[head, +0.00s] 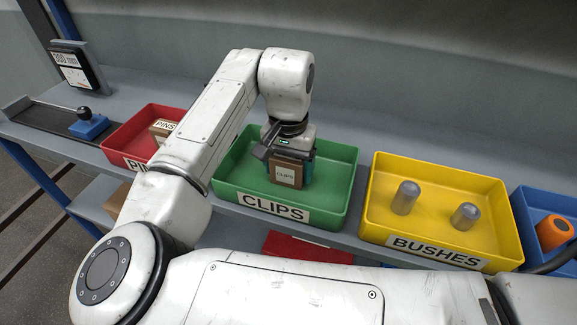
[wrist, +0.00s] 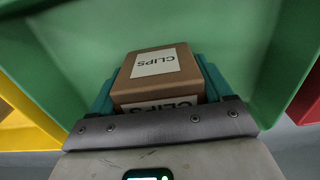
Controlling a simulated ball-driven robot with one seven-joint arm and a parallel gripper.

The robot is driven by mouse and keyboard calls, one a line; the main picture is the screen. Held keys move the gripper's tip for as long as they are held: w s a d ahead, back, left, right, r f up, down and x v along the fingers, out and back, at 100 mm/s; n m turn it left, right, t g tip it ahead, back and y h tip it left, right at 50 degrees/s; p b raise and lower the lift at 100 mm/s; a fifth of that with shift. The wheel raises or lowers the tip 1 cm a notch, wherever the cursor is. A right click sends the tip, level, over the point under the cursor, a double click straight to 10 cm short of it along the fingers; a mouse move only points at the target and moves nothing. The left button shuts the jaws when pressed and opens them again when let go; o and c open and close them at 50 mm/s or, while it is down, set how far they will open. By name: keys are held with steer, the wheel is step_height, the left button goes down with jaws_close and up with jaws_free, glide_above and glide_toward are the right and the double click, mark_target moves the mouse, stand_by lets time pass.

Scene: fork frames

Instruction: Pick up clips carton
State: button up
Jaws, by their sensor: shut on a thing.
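The clips carton (head: 286,173) is a small brown box with a white CLIPS label. It is inside the green CLIPS bin (head: 335,187). My gripper (head: 290,160) comes down from above and is shut on the carton, with a teal finger beside it. In the wrist view the carton (wrist: 158,76) sits between the teal fingers of my gripper (wrist: 157,84), with the green bin wall (wrist: 150,22) around it. I cannot tell whether the carton touches the bin floor.
A red bin (head: 130,138) with a PINS carton (head: 162,130) stands to the left, behind my arm. A yellow BUSHES bin (head: 435,215) with two metal cylinders stands to the right. A blue bin (head: 535,200) holds an orange part (head: 554,233). A shelf lies below.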

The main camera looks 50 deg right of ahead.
steer(key=c, duration=0.4)
steer(key=shift+r, duration=0.1)
